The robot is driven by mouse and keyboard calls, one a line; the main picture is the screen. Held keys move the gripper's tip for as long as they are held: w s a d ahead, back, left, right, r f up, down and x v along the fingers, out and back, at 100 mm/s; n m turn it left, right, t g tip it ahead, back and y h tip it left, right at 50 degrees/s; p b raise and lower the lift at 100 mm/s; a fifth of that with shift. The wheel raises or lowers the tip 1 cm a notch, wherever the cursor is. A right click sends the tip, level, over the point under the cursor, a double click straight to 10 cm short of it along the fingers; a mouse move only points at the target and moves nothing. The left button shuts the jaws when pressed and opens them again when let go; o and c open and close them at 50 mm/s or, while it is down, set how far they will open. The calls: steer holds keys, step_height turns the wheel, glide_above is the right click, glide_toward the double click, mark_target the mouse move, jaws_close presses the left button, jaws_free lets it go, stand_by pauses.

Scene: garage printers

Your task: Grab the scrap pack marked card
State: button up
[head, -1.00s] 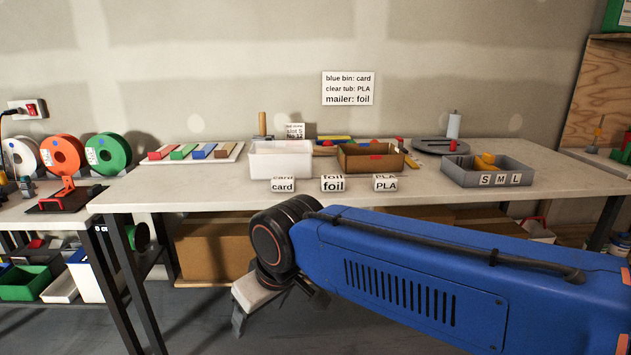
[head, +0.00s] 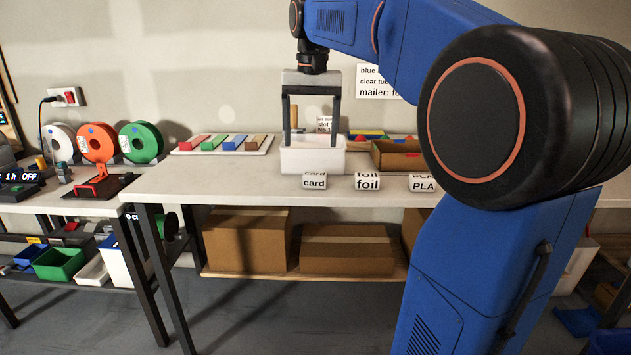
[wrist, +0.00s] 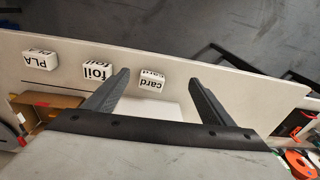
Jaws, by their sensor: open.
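The scrap pack marked card (head: 314,181) is a small white block with black lettering near the front edge of the workbench. It also shows in the wrist view (wrist: 152,80), beyond and between my fingertips. My gripper (head: 312,142) is open and empty, pointing down above the white bin behind the card pack. In the wrist view my gripper (wrist: 163,78) has its two fingers spread wide. The pack marked foil (head: 367,181) stands to the right of the card pack, and the pack marked PLA (head: 422,184) is further right.
The white bin (head: 306,161) stands right behind the card pack, under my gripper. A brown cardboard tray (head: 396,160) is to its right. A tray of coloured bars (head: 187,149) lies back left. The bench (head: 215,185) is clear left of the card pack.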

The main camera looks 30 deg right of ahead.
steer(key=w+d+r+m+g, duration=0.1)
steer(key=w+d+r+m, duration=0.15)
steer(key=w+d, duration=0.3)
glide_above(315, 173)
steer(key=shift+n, duration=0.35)
steer(key=f, duration=1.1)
steer(key=shift+s+a+f, duration=0.1)
steer(key=shift+s+a, duration=0.1)
steer(key=shift+w+d+f, duration=0.1)
steer(key=shift+f, duration=2.55)
steer(key=c, duration=1.1)
steer(key=shift+r, duration=0.15)
steer(key=shift+c, duration=0.2)
